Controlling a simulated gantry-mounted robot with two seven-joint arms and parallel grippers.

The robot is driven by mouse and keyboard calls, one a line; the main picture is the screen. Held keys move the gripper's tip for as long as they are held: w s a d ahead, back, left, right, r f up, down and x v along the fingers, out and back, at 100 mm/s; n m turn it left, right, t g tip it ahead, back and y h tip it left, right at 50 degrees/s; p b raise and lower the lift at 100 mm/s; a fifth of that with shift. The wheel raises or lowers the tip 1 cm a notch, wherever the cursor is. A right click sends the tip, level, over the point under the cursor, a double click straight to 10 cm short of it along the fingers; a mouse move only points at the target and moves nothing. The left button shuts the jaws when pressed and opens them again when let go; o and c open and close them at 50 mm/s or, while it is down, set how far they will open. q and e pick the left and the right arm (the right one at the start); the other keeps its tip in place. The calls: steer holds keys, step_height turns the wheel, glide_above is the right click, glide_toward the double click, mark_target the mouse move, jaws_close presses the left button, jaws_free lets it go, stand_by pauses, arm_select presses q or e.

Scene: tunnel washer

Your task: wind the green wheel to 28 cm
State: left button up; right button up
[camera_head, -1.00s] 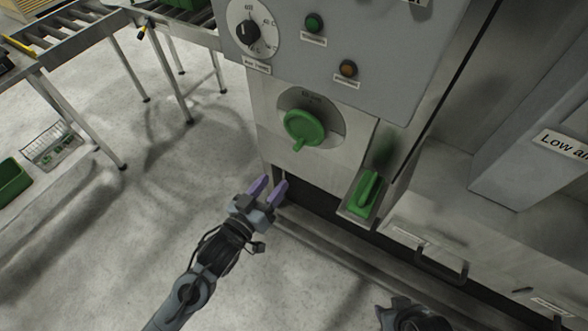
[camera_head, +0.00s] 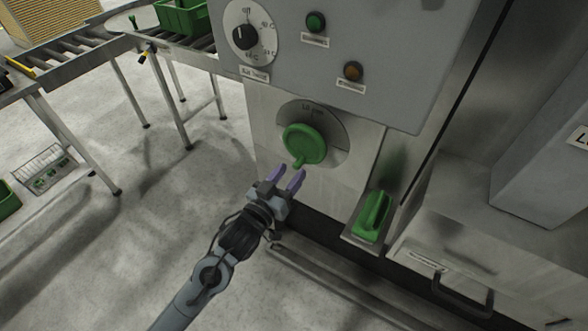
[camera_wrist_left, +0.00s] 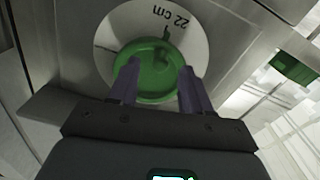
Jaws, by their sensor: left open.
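In the left wrist view the wheel (camera_wrist_left: 146,72) lies beyond and between my fingers, and the plate's label reads "22 cm" (camera_wrist_left: 170,18). My left gripper (camera_head: 287,177) is open, its purple fingers just below the wheel's handle in the head view. In the left wrist view the left gripper (camera_wrist_left: 158,85) spans much of the wheel's width with nothing held. Whether a finger touches the wheel I cannot tell. My right gripper is out of view.
A green lever (camera_head: 373,216) sits in a recess right of the wheel. Above are a dial (camera_head: 243,37), a green button (camera_head: 316,21) and an orange button (camera_head: 353,71). A roller conveyor (camera_head: 75,52) stands at the left. The floor (camera_head: 130,250) around my left arm is clear.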

mark_target(303, 147)
arm_select(q)
steer(key=shift+x, duration=1.4)
jaws_close()
steer(key=shift+a+m, duration=0.1)
steer(key=shift+m, duration=0.2)
